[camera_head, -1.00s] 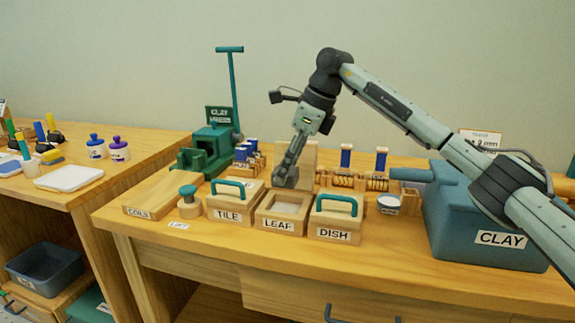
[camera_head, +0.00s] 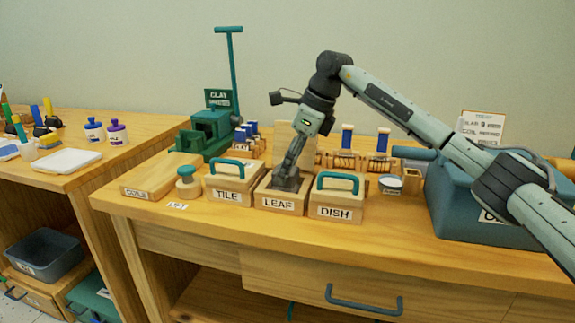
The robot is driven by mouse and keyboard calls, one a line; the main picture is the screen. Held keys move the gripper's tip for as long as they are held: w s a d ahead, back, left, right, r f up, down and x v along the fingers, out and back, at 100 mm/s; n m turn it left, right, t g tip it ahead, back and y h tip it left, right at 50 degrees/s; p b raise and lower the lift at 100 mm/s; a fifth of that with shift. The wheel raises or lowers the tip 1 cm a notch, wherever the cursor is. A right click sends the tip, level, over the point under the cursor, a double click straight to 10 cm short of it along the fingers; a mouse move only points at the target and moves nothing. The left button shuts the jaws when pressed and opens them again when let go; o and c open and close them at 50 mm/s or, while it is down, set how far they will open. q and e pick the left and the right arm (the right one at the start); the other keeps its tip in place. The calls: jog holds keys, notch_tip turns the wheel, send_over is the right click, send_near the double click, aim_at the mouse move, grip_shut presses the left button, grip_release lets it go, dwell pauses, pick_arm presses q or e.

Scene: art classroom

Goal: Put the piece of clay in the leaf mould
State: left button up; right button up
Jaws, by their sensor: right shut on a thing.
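The leaf mould (camera_head: 279,203) is an open wooden box with a LEAF label, in the middle of the front row on the table. My right gripper (camera_head: 287,183) points down into its opening, its dark fingers shut on the piece of clay. The clay itself is hidden by the fingers and the mould walls, so I cannot tell whether it touches the mould floor. My left gripper is not in view.
The lidded tile mould (camera_head: 228,196) and dish mould (camera_head: 335,212) stand close on either side. A blue clay bin (camera_head: 462,222) is at the right, partly behind my arm. A green clay press (camera_head: 208,134) stands behind left.

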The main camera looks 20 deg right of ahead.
jog(key=o, duration=1.3)
jog(key=shift+o, duration=0.2)
notch_tip(320, 180, up, 6)
jog(key=p, duration=0.4)
jog(key=shift+f, duration=0.1)
jog(key=shift+r, duration=1.1)
